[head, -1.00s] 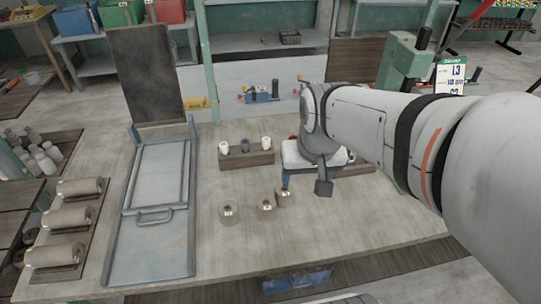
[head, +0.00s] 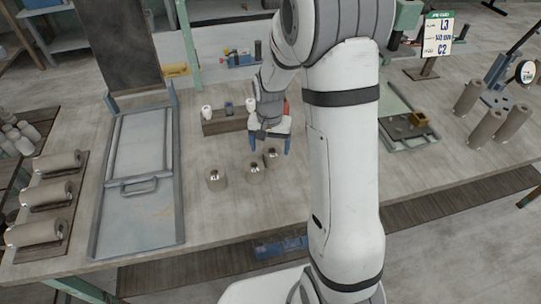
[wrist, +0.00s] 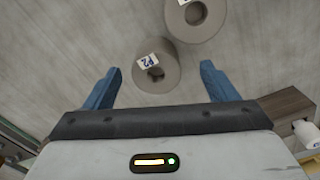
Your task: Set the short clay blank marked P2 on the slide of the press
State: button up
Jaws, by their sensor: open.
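The short clay blank marked P2 (wrist: 158,72) is a grey-brown ring with a white label and a central hole. In the wrist view it stands between the blue fingers of my gripper (wrist: 160,76), with a gap on each side. In the head view my gripper (head: 270,146) is open just behind the rightmost of three short blanks (head: 273,159), which appears to be P2. A grey framed plate with a handle (head: 145,185) lies at the left. A green upright (head: 405,18) stands at the back right. I cannot tell which belongs to the press slide.
Two other short blanks, one left (head: 216,180) and one in the middle (head: 254,173), stand close by. A wooden rack with small pots (head: 222,126) is behind. Several tall clay cylinders (head: 486,128) stand at the right. Bare table lies in front of the blanks.

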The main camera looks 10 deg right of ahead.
aim_at(272, 155)
jog(key=f, duration=0.2)
jog(key=d+f+p, duration=0.1)
jog(key=f, duration=0.1)
jog(key=shift+w+f, duration=0.1)
jog(key=shift+w, duration=0.25)
jog(key=shift+a+f, duration=0.1)
jog(key=shift+f, duration=0.45)
jog(key=shift+c, duration=0.5)
jog(key=c, duration=1.2)
